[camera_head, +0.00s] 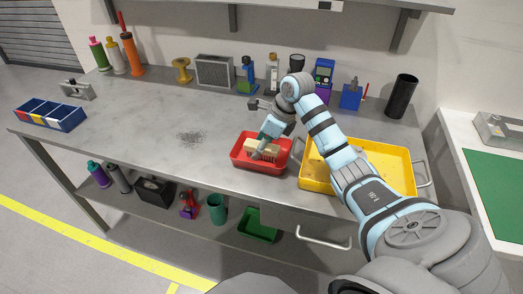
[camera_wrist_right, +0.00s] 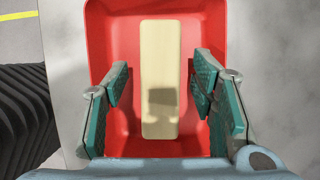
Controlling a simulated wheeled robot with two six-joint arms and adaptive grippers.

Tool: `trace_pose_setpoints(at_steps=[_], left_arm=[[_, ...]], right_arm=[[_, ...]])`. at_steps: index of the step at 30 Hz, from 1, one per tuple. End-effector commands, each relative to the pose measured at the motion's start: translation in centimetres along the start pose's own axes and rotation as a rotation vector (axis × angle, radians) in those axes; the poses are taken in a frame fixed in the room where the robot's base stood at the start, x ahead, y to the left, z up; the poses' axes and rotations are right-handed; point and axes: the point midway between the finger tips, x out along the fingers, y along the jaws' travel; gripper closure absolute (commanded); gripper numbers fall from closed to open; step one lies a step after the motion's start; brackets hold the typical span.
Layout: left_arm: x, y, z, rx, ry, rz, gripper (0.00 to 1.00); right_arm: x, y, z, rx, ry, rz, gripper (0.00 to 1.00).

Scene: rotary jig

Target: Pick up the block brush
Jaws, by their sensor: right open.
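The block brush (camera_head: 268,149) is a cream-coloured rectangular block lying in a red bin (camera_head: 248,162) at the front of the grey workbench. In the right wrist view the brush (camera_wrist_right: 160,115) runs lengthwise along the middle of the red bin (camera_wrist_right: 108,30). My right gripper (camera_head: 262,146) is low over the bin. Its teal-padded fingers (camera_wrist_right: 163,88) are open, one on each side of the brush, with red bin floor showing between pads and block. The brush's underside is hidden. My left gripper is out of view.
A yellow tray (camera_head: 389,152) stands right of the red bin, partly under my right arm. A patch of dark filings (camera_head: 193,137) lies left of the bin. A blue divided bin (camera_head: 50,115) is at far left. Bottles and devices line the back; the bench middle is mostly clear.

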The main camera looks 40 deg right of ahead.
Motion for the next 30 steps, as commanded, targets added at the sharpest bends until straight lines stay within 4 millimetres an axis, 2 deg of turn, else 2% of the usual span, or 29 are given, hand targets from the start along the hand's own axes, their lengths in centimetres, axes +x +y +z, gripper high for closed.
trace_pose_setpoints(at_steps=[21,30], left_arm=[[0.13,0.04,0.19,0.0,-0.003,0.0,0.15],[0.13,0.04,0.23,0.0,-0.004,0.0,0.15]], right_arm=[[0.43,0.01,-0.19,0.0,0.0,0.0,0.48],[0.42,0.01,-0.19,0.0,0.0,0.0,0.96]])
